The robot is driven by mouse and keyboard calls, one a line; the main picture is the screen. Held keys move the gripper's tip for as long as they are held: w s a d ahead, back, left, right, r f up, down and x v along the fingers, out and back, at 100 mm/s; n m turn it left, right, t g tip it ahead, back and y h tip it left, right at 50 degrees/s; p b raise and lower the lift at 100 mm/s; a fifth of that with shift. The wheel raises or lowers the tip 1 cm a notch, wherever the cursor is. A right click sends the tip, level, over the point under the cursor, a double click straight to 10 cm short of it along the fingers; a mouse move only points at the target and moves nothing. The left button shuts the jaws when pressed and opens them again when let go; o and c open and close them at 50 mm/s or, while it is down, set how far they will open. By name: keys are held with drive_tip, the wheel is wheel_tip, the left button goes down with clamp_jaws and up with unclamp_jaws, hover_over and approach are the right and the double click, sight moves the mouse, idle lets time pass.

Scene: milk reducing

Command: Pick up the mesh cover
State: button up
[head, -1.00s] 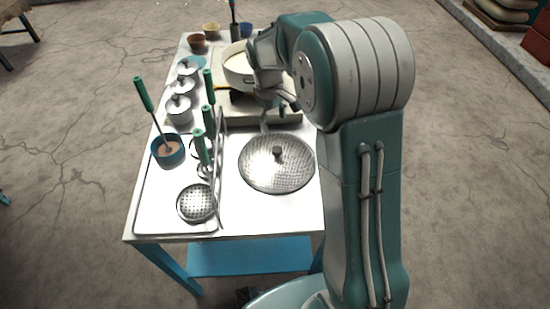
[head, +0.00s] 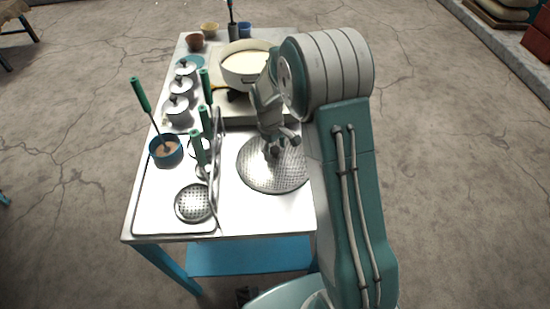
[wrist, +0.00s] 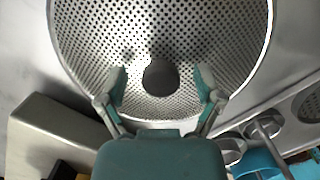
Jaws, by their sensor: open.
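The mesh cover (head: 270,176) is a round, perforated metal lid lying flat on the white table top, right of the rack of utensils. Its dark round knob (wrist: 160,77) stands at its middle in the wrist view. My gripper (head: 276,148) is over the cover at the knob. In the wrist view my gripper (wrist: 161,84) is open, with one finger on each side of the knob and a gap on both sides. In the head view the gripper partly hides the knob and the cover's far part.
A pot of milk (head: 246,72) stands on the stove (head: 235,110) behind the cover. A rack with green-handled utensils (head: 216,170), a skimmer (head: 194,203) and a blue cup (head: 166,152) are to the left. Lidded pots (head: 177,110) line the back left. The table's front right is clear.

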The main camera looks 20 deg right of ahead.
drive_tip(key=shift+a, duration=0.1)
clamp_jaws()
